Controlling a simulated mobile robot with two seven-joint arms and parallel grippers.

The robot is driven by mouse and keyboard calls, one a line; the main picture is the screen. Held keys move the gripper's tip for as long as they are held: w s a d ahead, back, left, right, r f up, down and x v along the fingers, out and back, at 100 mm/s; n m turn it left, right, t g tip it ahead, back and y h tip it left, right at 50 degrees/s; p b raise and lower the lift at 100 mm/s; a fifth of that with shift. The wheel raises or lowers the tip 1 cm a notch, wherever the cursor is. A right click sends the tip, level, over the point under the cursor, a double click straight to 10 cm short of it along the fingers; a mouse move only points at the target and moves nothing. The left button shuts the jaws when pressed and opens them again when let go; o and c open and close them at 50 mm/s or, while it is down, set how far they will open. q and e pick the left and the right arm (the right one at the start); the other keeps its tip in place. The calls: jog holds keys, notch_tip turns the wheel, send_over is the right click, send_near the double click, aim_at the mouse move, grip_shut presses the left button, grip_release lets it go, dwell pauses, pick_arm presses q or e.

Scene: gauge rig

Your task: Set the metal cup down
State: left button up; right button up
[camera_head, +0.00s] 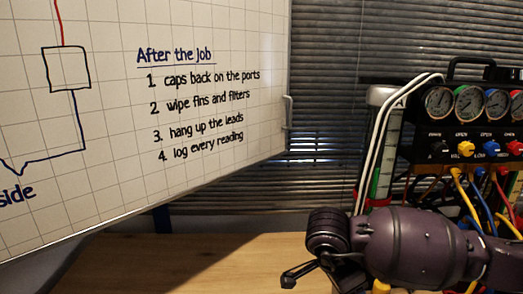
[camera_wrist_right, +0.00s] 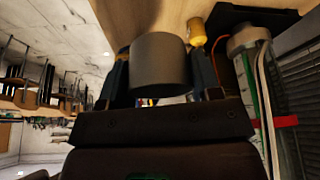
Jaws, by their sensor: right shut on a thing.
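The metal cup (camera_wrist_right: 160,65) is a plain grey cylinder in the right wrist view. My right gripper (camera_wrist_right: 160,80) is shut on it, with a dark finger on each side. The wooden bench top (camera_wrist_right: 185,12) shows beyond the cup; I cannot tell whether the cup touches it. In the head view my dark right arm comes in from the right over the bench (camera_head: 190,262), and the cup cannot be made out there. My left gripper is in neither view.
A gauge manifold (camera_head: 470,115) with coloured knobs and hoses stands at the right, beside a clear cylinder (camera_head: 384,165), also in the wrist view (camera_wrist_right: 262,100). A small brass-coloured fitting (camera_wrist_right: 196,32) is near the cup. A whiteboard (camera_head: 220,120) hangs at left. The bench's left part looks clear.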

jog(key=n, duration=0.2)
jog(key=n+t+y, duration=0.1)
jog(key=n, duration=0.1)
jog(key=d+n+t, duration=0.1)
jog(key=n, duration=0.1)
jog(key=shift+s+f+n+y, duration=0.1)
jog(key=shift+f+n+y, duration=0.05)
jog(key=shift+n+y, duration=0.15)
jog(key=n, duration=0.1)
jog(key=n+y, duration=0.1)
jog(key=n, duration=0.1)
jog(key=shift+d+f+n+t, duration=0.1)
jog(key=shift+d+n+t, duration=0.2)
jog(key=shift+t, duration=0.1)
jog(key=n, duration=0.1)
jog(key=n+y, duration=0.1)
jog(key=n, duration=0.1)
jog(key=shift+s+d+f, duration=0.15)
jog(key=shift+s+d, duration=0.05)
jog(key=shift+d, duration=0.1)
jog(key=shift+s+d+f+n+y, duration=0.15)
jog(key=shift+n+y, duration=0.15)
jog(key=shift+n, duration=0.3)
jog(key=shift+s+d+f, duration=0.7)
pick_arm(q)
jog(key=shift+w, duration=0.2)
pick_arm(e)
jog(key=shift+f, duration=0.1)
